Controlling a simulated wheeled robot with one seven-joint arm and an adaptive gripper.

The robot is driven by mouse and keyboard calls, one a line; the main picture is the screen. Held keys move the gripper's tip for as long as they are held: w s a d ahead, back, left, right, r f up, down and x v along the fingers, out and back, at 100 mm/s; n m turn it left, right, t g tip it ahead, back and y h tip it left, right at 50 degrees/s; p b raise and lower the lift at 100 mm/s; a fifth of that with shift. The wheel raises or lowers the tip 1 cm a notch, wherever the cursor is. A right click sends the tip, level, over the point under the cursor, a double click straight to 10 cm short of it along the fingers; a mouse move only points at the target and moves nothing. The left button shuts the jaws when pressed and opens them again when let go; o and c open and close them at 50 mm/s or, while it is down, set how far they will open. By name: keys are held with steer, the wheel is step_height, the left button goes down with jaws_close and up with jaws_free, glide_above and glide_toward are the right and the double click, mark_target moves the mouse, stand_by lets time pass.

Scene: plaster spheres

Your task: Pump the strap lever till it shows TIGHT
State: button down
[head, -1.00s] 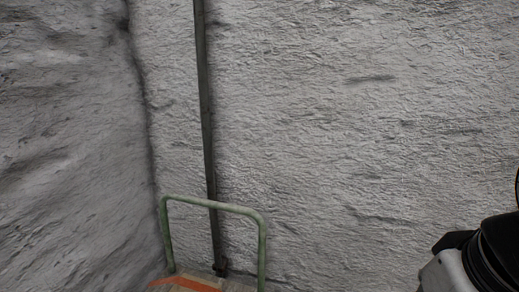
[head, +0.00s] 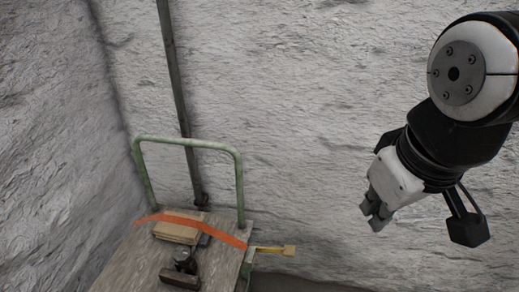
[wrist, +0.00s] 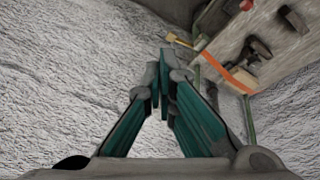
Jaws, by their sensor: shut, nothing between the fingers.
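An orange strap (head: 190,224) runs across a cart's wooden deck and over a flat brown block (head: 180,231). A yellow lever (head: 272,250) sticks out at the deck's right edge, by the strap's end. The lever (wrist: 178,40) and the strap (wrist: 238,80) also show in the wrist view, toward the upper right. No TIGHT marking is legible. My gripper (head: 372,217) hangs to the right of and above the lever, apart from it. In the wrist view my gripper's fingers (wrist: 160,85) are together with nothing between them.
The cart's wooden deck (head: 135,262) has a green push handle (head: 188,142) at its far end. A dark metal object (head: 184,264) stands on the deck. A red thing (wrist: 246,5) shows in the wrist view. Rough plaster walls (head: 300,90) stand behind and left, with a pipe (head: 178,80).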

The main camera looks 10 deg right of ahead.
steer(key=w+d+f+n+g+h+b, duration=0.2)
steer(key=w+f+n, duration=0.55)
steer(key=w, duration=0.25)
steer(key=n+g+y+b, duration=0.25)
steer(key=n+b, duration=0.45)
steer(key=n, duration=1.6)
glide_above(290, 249)
step_height(290, 249, down, 30)
steer(key=shift+f+t, duration=0.25)
steer(key=shift+t, duration=0.2)
steer(key=shift+a+f+m+y, duration=0.1)
steer(key=shift+f+m+y, duration=0.05)
steer(key=shift+m+y, duration=0.1)
step_height(290, 249, down, 14)
steer(key=b, duration=0.3)
